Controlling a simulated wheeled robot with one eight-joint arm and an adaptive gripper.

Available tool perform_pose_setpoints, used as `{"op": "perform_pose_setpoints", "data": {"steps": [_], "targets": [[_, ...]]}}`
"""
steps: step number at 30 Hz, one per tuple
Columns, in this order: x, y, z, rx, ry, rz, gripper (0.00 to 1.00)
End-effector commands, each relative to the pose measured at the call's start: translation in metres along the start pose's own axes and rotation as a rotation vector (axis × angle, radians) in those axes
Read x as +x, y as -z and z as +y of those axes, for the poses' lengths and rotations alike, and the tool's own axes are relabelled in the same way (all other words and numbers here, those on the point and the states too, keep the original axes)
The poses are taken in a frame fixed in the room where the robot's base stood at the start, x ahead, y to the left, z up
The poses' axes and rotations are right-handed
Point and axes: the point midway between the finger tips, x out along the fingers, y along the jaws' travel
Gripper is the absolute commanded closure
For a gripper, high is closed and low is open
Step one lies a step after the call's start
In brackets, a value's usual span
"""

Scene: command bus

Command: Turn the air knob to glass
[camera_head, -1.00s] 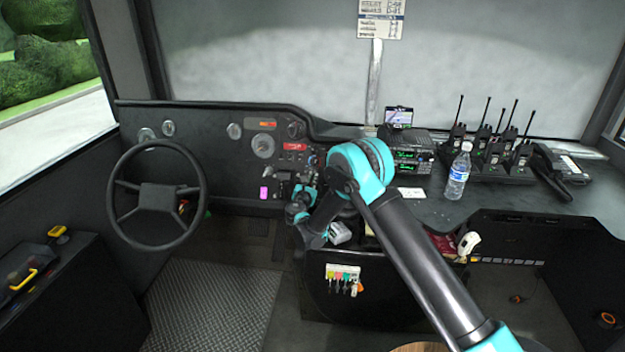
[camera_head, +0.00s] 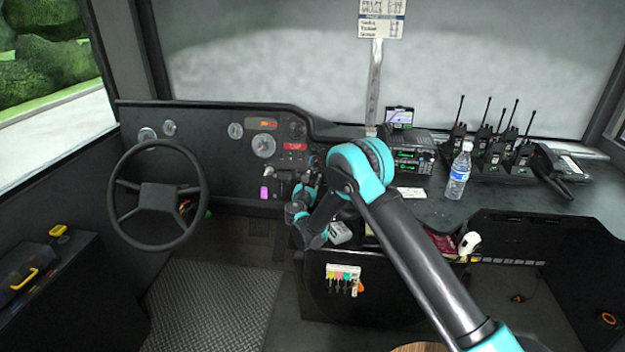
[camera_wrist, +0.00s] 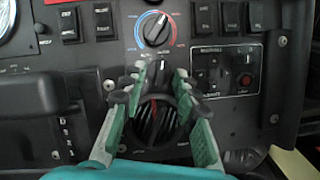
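In the wrist view, a round dark knob with ridges and a red mark (camera_wrist: 156,122) sits low on the panel between my fingers. It may be the air knob; its labels are too small to read. My gripper (camera_wrist: 158,84) is open, with its green fingers apart on either side of this knob. I cannot tell whether they touch it. A smaller dark knob (camera_wrist: 157,70) shows near the fingertips. A temperature knob (camera_wrist: 155,28) with a blue and red arc sits above. In the head view, my arm reaches to the panel's right part and my gripper is hard to make out.
Rocker switches (camera_wrist: 103,20) and a small button panel (camera_wrist: 235,68) flank the knobs. A steering wheel (camera_head: 157,195) stands left of my arm. A water bottle (camera_head: 459,171) and several radios (camera_head: 490,150) stand on the dashboard to the right.

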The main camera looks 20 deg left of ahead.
Motion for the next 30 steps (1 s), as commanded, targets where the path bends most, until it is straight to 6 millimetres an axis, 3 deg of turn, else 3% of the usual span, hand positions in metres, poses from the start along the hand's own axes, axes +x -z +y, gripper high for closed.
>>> {"op": "perform_pose_setpoints", "data": {"steps": [5, 19, 24, 30], "targets": [[-0.014, 0.000, 0.001, 0.000, -0.003, 0.001, 0.70], [-0.102, 0.000, 0.001, 0.000, -0.003, 0.001, 0.70], [-0.117, 0.000, 0.000, 0.000, 0.000, 0.000, 0.70], [-0.120, 0.000, 0.000, 0.000, 0.000, 0.000, 0.70]]}}
